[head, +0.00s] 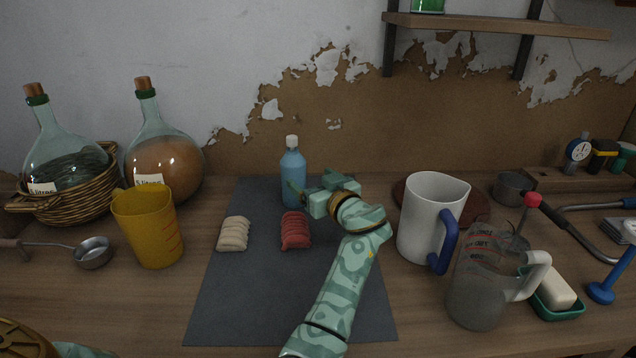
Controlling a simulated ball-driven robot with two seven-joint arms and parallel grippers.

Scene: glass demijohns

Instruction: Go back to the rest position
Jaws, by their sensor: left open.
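My left gripper (303,194) is open above the grey mat, in the middle of the view. Its arm rises from the bottom edge, and the jaws point left. The jaws overlap the lower right part of a blue bottle (292,166) with a white cap. I cannot tell whether they touch it. The bottle stands upright at the back of the grey mat (240,300). A red ridged piece (295,231) lies just in front of the jaws, and a cream ridged piece (233,234) lies left of it. My right gripper is not in view.
Left stand a yellow jug (147,228), a demijohn (163,165) and another in a wicker basket (85,197). Right of my arm stand a white jug (428,215), a clear jug (478,290) and a green soap dish (560,312). The mat's front left is clear.

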